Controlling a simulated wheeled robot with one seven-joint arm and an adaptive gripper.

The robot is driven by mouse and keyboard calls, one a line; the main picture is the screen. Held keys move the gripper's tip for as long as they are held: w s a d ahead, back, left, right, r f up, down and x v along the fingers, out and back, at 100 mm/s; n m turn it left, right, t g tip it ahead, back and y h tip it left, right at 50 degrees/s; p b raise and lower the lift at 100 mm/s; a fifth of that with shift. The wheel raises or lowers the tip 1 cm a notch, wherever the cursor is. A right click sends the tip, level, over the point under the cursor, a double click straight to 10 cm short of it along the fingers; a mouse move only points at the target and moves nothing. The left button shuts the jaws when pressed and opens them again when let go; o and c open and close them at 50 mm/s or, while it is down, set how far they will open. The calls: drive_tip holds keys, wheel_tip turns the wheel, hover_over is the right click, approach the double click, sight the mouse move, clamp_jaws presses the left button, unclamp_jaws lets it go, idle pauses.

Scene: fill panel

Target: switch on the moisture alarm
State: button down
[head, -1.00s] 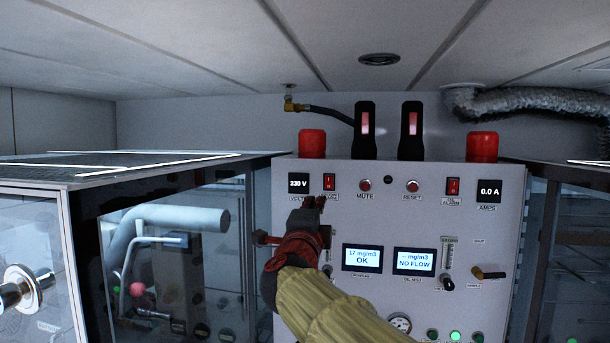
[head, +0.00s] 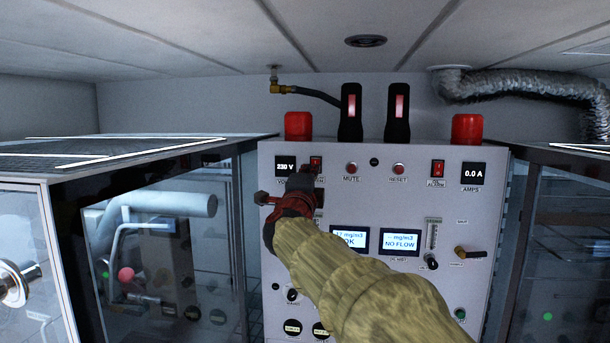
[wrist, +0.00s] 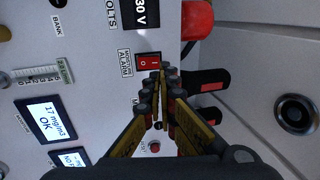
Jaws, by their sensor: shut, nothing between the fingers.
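The moisture alarm switch is a red rocker (head: 316,164) high on the left of the grey panel (head: 350,205), beside the 230 V display. It also shows in the wrist view (wrist: 147,62), with O and I marks and its label beside it. I cannot tell which side is pressed in. My gripper (head: 303,178) is shut and empty, with its tips at the switch. In the head view it covers part of the switch label. In the wrist view the fingertips (wrist: 165,72) overlap the switch's edge; I cannot tell whether they touch it.
MUTE (head: 351,168) and RESET (head: 399,169) buttons and a second red rocker (head: 437,167) sit to the right. Red beacons (head: 298,126) and two black handle-like units (head: 350,112) stand on top of the panel. Glass-fronted cabinets (head: 165,235) flank it. A foil duct (head: 520,85) hangs at upper right.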

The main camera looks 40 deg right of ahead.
drive_tip(key=p+x, duration=0.1)
drive_tip(key=x, duration=0.4)
drive_tip(key=shift+w+d+r, duration=0.1)
drive_tip(key=shift+w+d, duration=0.1)
drive_tip(key=shift+d, duration=0.15)
